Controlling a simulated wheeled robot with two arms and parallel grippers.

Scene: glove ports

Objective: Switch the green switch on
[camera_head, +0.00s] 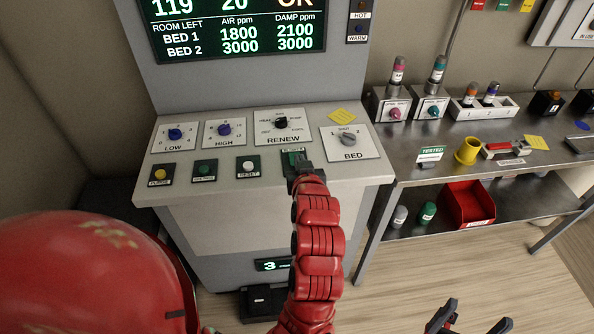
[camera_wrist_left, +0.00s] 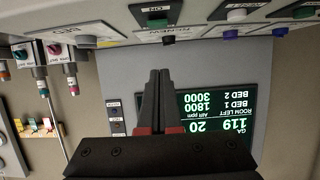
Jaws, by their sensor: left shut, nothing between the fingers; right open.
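The green switch (camera_head: 288,158) is on the sloped front panel of the grey console, at the right end of the lower row. My left gripper (camera_head: 303,162) is in front of it and hides part of it. In the left wrist view, which is upside down, the green switch (camera_wrist_left: 157,16) is at the top, and my left gripper (camera_wrist_left: 158,74) is shut and empty, pointing toward the panel. I cannot tell whether the fingers touch the switch or which way it is set. My right gripper (camera_head: 466,322) is open and empty at the bottom right.
The lower row also has a yellow button (camera_head: 160,173), a green button (camera_head: 204,169) and a white button (camera_head: 248,165). Knobs sit above, including the renew knob (camera_head: 281,122) and the bed knob (camera_head: 347,139). A metal bench (camera_head: 400,165) with bottles and a red bin (camera_head: 467,203) stands at right.

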